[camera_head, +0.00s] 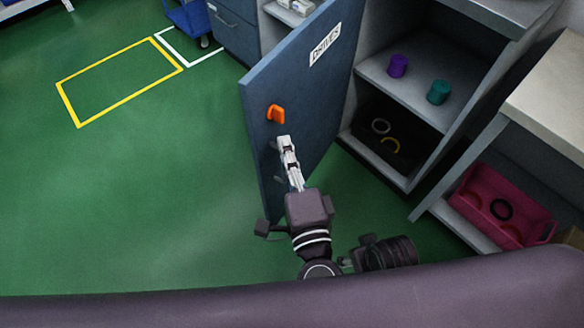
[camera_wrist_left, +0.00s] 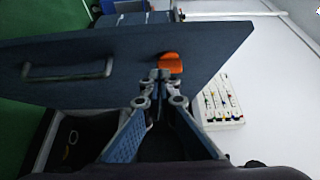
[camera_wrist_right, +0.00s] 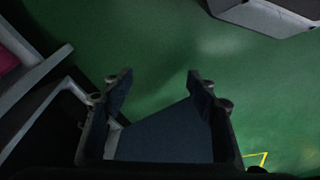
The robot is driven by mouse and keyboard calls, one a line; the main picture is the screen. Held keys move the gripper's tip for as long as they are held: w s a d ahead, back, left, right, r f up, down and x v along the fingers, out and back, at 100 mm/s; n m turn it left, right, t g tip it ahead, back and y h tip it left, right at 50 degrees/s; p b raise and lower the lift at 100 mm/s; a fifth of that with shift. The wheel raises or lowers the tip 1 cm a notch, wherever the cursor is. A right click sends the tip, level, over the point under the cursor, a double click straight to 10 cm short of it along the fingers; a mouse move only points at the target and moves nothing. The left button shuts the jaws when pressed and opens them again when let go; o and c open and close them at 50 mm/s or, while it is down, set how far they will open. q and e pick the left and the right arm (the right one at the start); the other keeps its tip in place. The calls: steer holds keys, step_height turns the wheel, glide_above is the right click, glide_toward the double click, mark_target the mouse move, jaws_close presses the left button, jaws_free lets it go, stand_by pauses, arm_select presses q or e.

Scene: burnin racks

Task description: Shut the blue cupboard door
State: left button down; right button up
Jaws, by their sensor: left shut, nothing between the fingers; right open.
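The blue cupboard door (camera_head: 262,98), labelled "DRIVES", stands wide open in the head view, with the shelves to its right. An orange catch (camera_head: 275,114) sits on its face. In the left wrist view the door (camera_wrist_left: 120,55) runs across the picture, with a grey bar handle (camera_wrist_left: 68,72) at the left and the orange catch (camera_wrist_left: 170,62) just beyond the fingertips. My left gripper (camera_head: 284,142) is shut and empty, its tips at the door's face just below the catch; I cannot tell whether they touch. My right gripper (camera_wrist_right: 158,82) is open and empty above the floor.
Inside the open cupboard (camera_head: 395,88) are a purple cylinder (camera_head: 398,66), a teal cylinder (camera_head: 438,92) and rings on the lower level. A pink bin (camera_head: 497,204) sits in the shelf unit at right. Green floor left of the door is clear, with a yellow outline (camera_head: 118,80).

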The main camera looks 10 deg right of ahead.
mark_target(264, 124)
arm_select(q)
steer(key=w+a, duration=0.2)
steer(key=shift+w+a, duration=0.25)
steer(key=shift+a, duration=0.1)
steer(key=shift+w+a, duration=0.2)
steer(key=shift+a, duration=0.2)
arm_select(e)
steer(key=shift+w+f, duration=0.2)
steer(key=shift+f, duration=0.3)
